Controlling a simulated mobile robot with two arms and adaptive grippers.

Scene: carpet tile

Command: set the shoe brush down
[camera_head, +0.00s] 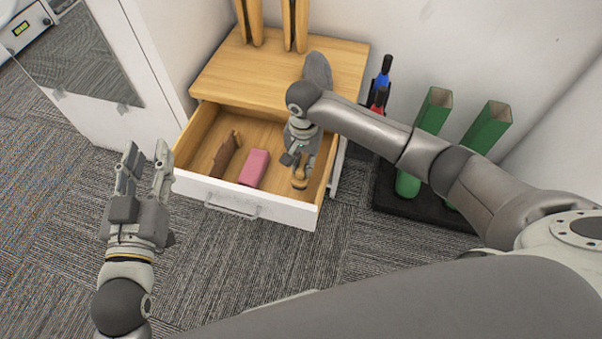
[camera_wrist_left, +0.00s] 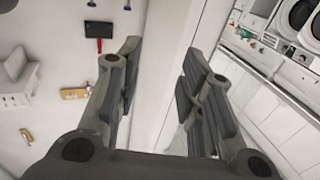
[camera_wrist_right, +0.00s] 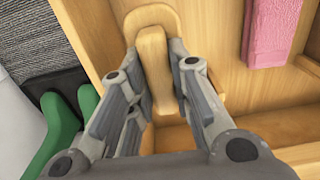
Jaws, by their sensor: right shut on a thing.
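My right gripper (camera_head: 298,160) is down inside the open drawer (camera_head: 194,186), at its right side. It is shut on the shoe brush (camera_head: 300,180), a pale wooden piece with a rounded end. In the right wrist view the brush (camera_wrist_right: 153,65) lies between the fingers of my right gripper (camera_wrist_right: 153,88), over the drawer's wooden floor. Whether the brush touches the floor is hard to tell. My left gripper (camera_head: 148,160) is open and empty, left of the drawer; its spread fingers (camera_wrist_left: 158,72) also show in the left wrist view.
A pink block (camera_head: 254,168) and a dark brown brush-like item (camera_head: 225,155) lie in the drawer's left and middle. Green boot shapes (camera_head: 490,128) stand on a black tray (camera_head: 425,212) at right. Red and blue bottles (camera_head: 382,80) stand beside the cabinet.

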